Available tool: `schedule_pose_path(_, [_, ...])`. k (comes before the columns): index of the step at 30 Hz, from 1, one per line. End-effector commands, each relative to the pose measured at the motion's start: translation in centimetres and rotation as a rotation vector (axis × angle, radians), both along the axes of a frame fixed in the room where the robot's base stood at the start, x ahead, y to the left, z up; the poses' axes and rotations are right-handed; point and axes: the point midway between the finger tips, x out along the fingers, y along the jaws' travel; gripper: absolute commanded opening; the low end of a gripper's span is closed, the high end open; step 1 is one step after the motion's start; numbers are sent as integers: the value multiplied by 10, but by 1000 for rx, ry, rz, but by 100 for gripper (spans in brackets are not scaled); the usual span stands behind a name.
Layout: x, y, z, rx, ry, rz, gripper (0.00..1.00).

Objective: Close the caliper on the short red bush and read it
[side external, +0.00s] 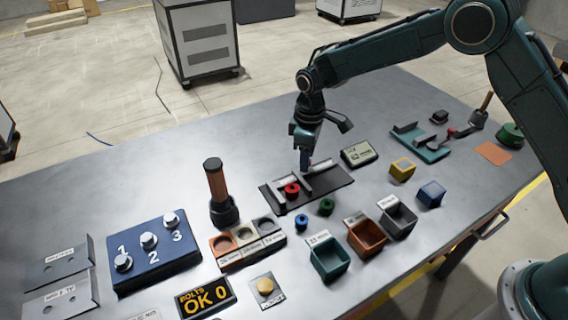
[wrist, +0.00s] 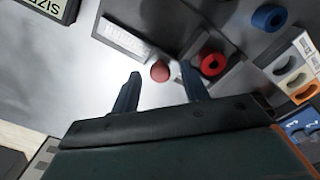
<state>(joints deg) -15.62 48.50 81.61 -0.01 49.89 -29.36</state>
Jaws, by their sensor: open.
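The short red bush (side external: 292,190), a ring with a dark hole, sits on the caliper (side external: 338,183), a black base with grey jaws. It also shows in the wrist view (wrist: 213,64), just beyond my right finger. Bare space separates the bush from the pale labelled jaw (wrist: 125,38). My gripper (side external: 305,168) points down over the caliper and is open. In the wrist view, a round red knob (wrist: 160,71) shows between my fingertips; I cannot tell whether they touch it. The readout (side external: 359,153) stands behind the caliper, its text too small or cut off to read.
A blue bush (side external: 302,222) and a green bush (side external: 326,207) lie in front of the caliper. A sorting block with round pockets (side external: 246,243) and several open bins (side external: 367,237) stand nearer the front edge. An upright handled tool (side external: 218,190) stands left.

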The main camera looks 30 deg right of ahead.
Motion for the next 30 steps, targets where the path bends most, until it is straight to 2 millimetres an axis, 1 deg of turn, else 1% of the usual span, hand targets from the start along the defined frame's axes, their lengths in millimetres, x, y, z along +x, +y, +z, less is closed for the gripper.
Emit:
schedule_pose_path(10, [0, 0, -3, 0, 0, 0, 45])
schedule_pose_path(12, [0, 0, -3, 0, 0, 0, 31])
schedule_pose_path(14, [0, 0, -3, 0, 0, 0, 19])
schedule_pose_path(15, [0, 0, -3, 0, 0, 0, 11])
schedule_pose_path(20, [0, 1, -2, 0, 0, 0, 10])
schedule_pose_path(22, [0, 5, -2, 1, -1, 1, 10])
schedule_pose_path(27, [1, 29, -2, 1, -2, 3, 10])
schedule_pose_path(30, [0, 40, -2, 1, -1, 5, 11])
